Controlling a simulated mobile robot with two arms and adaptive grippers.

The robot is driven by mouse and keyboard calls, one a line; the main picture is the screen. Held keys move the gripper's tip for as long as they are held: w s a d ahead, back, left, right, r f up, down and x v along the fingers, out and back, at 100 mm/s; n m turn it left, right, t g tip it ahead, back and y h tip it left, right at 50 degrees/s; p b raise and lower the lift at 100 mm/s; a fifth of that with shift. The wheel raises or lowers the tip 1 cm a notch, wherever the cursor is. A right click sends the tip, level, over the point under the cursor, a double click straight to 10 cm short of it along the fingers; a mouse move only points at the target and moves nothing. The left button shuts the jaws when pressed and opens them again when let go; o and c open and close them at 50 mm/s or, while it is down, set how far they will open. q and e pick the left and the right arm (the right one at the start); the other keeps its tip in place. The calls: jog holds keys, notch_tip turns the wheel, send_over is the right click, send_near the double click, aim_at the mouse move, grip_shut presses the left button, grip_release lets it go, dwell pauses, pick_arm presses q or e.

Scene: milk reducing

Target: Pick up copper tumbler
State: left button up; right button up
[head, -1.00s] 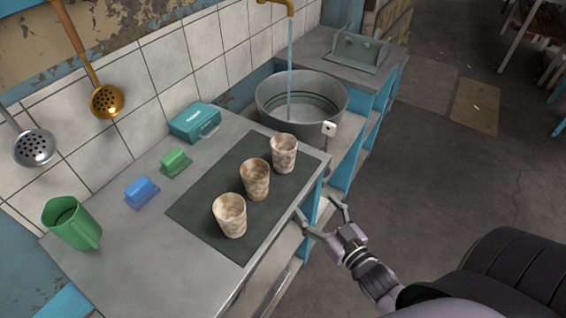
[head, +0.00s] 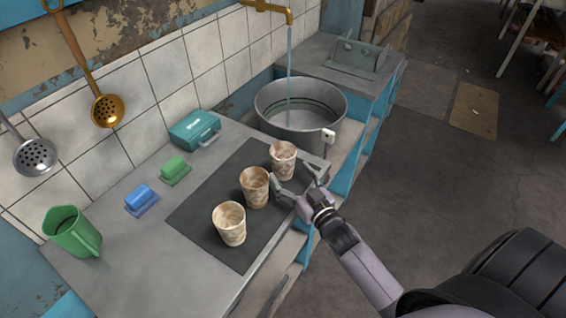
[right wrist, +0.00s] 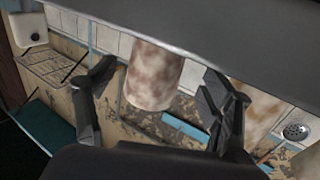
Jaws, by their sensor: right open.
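Three mottled tumblers stand upright in a row on a dark mat (head: 196,213). The far one (head: 283,161) has pinkish-brown blotches, the middle one (head: 255,189) is tan-brown, and the near one (head: 230,226) is cream and tan. Which is the copper one is not certain from colour. My right gripper (head: 297,177) is open at the mat's right edge, facing the far tumbler. In the right wrist view this blotched tumbler (right wrist: 153,75) shows between the open fingers (right wrist: 160,82), with no clear contact. Another tumbler (right wrist: 246,108) is partly hidden behind the right finger. My left gripper is out of view.
A metal basin (head: 303,122) under a running tap stands just beyond the far tumbler. A teal box (head: 194,129), green block (head: 175,169), blue block (head: 141,199) and green jug (head: 72,232) stand along the wall side. The counter front is clear.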

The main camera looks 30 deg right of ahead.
aim_at(288, 171)
jog(key=w, duration=0.5)
jog(key=shift+w+f+p, duration=0.15)
jog(key=shift+f+p, duration=0.05)
jog(key=shift+p, duration=0.2)
jog(key=c, duration=1.3)
